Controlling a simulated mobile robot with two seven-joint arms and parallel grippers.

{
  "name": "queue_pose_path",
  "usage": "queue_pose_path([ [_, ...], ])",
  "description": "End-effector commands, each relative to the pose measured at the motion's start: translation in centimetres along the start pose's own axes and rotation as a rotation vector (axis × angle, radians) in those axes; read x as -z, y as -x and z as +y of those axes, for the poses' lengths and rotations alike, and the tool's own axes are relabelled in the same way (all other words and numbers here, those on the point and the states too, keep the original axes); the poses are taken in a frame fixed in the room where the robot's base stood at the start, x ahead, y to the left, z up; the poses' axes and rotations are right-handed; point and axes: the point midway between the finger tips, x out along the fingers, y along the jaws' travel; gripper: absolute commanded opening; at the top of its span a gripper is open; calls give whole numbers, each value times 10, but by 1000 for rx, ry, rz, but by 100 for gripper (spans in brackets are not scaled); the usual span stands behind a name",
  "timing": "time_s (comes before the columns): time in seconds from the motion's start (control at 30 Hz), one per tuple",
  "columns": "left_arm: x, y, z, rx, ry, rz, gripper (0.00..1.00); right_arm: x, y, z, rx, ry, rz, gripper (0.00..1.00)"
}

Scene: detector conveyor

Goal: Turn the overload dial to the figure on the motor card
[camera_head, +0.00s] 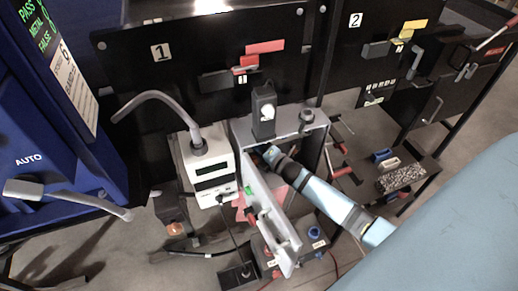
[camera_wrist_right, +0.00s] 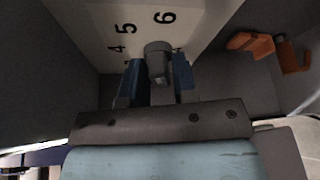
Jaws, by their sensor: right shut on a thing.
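The overload dial (camera_wrist_right: 158,62) is a dark grey knob on a pale plate inside a grey box. The figures 4, 5 and 6 show on the plate above it in the right wrist view. My right gripper (camera_wrist_right: 157,84) is shut on the knob, a blue finger on each side. The knob's pointer is hard to make out. In the head view the right arm reaches into the open grey box (camera_head: 313,140), where the dial is hidden. I cannot identify the motor card for sure. My left gripper is not in view.
The box's door (camera_head: 272,220) stands open just left of my right arm. A white meter (camera_head: 210,175) with a grey hose stands left of the box. An orange part (camera_wrist_right: 252,43) is right of the dial. Loose tools lie on the right.

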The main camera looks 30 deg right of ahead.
Motion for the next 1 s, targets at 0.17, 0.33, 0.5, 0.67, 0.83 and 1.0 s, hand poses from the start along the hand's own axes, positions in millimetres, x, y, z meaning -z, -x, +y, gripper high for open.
queue_pose_path([
  [0.17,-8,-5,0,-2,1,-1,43,1,0,-3,-28,-67,0,3],
  [0.33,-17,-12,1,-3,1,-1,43,2,-1,-4,-77,-181,-1,3],
  [0.5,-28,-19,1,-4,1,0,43,2,-1,-5,-137,-326,-1,3],
  [0.67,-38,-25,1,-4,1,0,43,2,-1,-5,-196,-468,-1,3],
  [0.83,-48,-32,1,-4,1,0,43,3,-1,-6,-257,-618,-1,3],
  [1.0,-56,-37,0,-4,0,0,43,3,-1,-5,-319,-769,-1,3],
])
